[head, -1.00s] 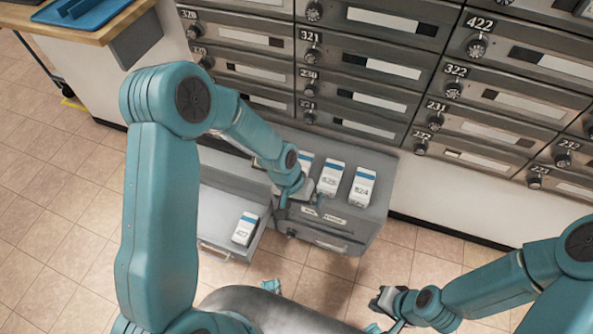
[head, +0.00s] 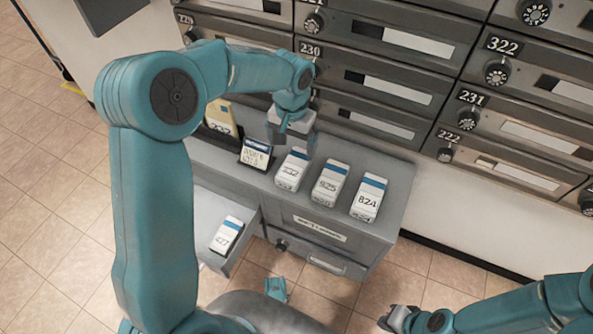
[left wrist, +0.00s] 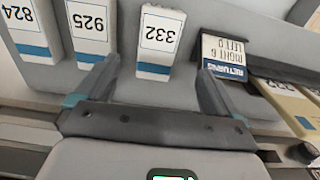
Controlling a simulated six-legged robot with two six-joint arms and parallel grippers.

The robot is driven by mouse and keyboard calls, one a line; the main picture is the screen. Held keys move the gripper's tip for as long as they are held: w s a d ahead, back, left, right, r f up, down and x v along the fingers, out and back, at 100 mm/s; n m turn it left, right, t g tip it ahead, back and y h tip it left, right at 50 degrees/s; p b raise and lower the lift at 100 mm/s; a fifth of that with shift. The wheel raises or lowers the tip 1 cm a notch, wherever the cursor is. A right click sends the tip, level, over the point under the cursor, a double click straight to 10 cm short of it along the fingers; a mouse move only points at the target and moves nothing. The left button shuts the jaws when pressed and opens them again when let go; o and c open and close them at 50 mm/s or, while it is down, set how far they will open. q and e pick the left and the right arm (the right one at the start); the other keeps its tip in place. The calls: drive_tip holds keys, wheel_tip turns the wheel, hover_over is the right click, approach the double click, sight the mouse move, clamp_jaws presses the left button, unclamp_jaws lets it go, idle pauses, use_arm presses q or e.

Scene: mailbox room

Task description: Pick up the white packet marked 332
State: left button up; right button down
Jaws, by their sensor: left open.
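The white packet marked 332 (head: 292,169) has a blue band and stands upright on the grey cabinet top. It is the leftmost of the white packets there. My left gripper (head: 291,138) is open, above and behind the packet in the head view. In the left wrist view the packet marked 332 (left wrist: 160,40) appears upside down, ahead of and between the two open fingers of my left gripper (left wrist: 155,85). I cannot tell how far apart in depth they are. My right gripper (head: 398,318) is at the bottom, small and partly cut off; its jaws are unclear.
White packets 925 (head: 328,185) and 824 (head: 367,198) stand to the right of 332. A dark returns sign (head: 256,154) and a yellowish packet (head: 221,117) are to its left. Packet 427 (head: 227,235) lies in a lower tray. Mailboxes (head: 380,90) rise behind the cabinet.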

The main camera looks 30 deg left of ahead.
sight(295, 164)
use_arm(q)
wheel_tip(295, 164, down, 5)
drive_tip(key=shift+r+b, duration=0.1)
drive_tip(key=shift+b, duration=0.5)
drive_tip(key=f+b, duration=0.2)
drive_tip(key=f, duration=0.3)
drive_tip(key=shift+w+d+f+b, duration=0.1)
drive_tip(key=shift+w+f+b, duration=0.1)
drive_tip(key=shift+w+b, duration=0.2)
drive_tip(key=shift+s+r, duration=0.1)
drive_tip(key=c, duration=1.1)
